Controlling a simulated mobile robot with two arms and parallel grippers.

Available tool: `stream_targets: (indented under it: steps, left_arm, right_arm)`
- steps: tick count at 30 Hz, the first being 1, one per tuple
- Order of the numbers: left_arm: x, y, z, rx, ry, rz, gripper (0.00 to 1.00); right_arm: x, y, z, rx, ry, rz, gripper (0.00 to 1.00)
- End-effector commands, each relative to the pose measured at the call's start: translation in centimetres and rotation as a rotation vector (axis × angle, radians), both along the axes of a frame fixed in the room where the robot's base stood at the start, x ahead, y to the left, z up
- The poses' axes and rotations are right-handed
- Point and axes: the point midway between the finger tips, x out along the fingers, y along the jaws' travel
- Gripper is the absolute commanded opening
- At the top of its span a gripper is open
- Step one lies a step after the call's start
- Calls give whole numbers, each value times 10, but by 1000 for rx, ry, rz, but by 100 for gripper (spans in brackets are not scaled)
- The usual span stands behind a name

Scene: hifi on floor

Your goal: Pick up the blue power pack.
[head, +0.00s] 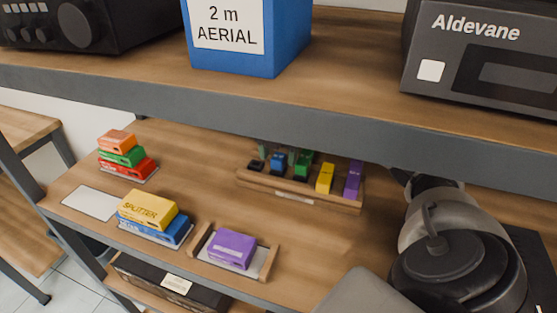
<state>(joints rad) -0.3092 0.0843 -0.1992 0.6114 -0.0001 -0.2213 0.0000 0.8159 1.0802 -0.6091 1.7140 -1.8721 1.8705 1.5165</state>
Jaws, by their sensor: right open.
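Two small blue things are on the lower shelf, and I cannot read which is the power pack. A blue box (178,236) lies flat under a yellow box marked SPLITTER (148,208). A smaller blue block (278,163) stands in a wooden rack (300,197) at the back, between a black block and a green one. My right gripper (408,179) is at the right, mostly hidden by the upper shelf and my arm. It is open, empty as far as it shows, and well right of both blue things. My left gripper is not in view.
The upper shelf's grey front edge (300,123) overhangs the rack. A purple box (232,248) lies in a wooden-ended tray. An orange, green and red stack (121,155) stands at the left, near an empty white plate (90,203). A bare shelf area lies right of the purple box.

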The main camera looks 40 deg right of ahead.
Motion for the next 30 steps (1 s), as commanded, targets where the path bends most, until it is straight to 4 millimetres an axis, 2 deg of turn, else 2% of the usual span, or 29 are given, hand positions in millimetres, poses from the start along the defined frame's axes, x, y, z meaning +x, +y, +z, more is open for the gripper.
stream_targets:
  steps: [5,9,13,23,30]
  left_arm:
    - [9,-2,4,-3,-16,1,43]
    - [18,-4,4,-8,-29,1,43]
    - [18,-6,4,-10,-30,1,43]
    - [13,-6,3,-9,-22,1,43]
    - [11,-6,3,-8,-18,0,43]
  right_arm:
    - [0,0,-21,0,2,0,62]
    - [0,0,-23,0,0,1,62]
    - [0,0,-23,0,0,1,60]
    - [0,0,-23,0,0,1,11]
    - [0,0,-22,0,-1,1,11]
